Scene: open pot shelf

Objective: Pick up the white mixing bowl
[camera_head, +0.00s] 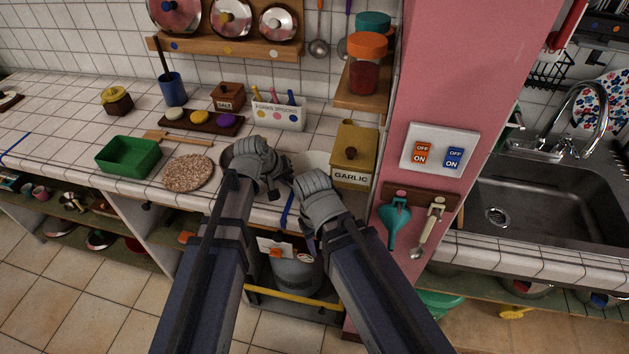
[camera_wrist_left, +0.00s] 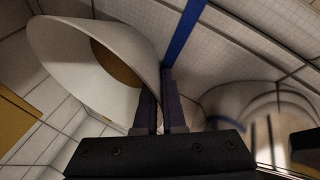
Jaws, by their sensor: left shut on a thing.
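The white mixing bowl (camera_wrist_left: 75,62) fills the upper left of the left wrist view, tilted, with its darker yellow-brown inside partly showing. In the head view a pale part of the bowl (camera_head: 314,159) shows between my grippers and the garlic box; the rest is hidden. My left gripper (camera_wrist_left: 158,98) is shut on the bowl's rim, at the side nearest the fingers. In the head view my left gripper (camera_head: 281,178) is over the counter.
The yellow garlic box (camera_head: 353,155) stands right of the bowl, near the pink pillar (camera_head: 440,90). A round cork trivet (camera_head: 189,173) and a green tray (camera_head: 128,156) lie left. The white utensil box (camera_head: 279,114) stands behind. A dark round thing is partly hidden behind my left gripper.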

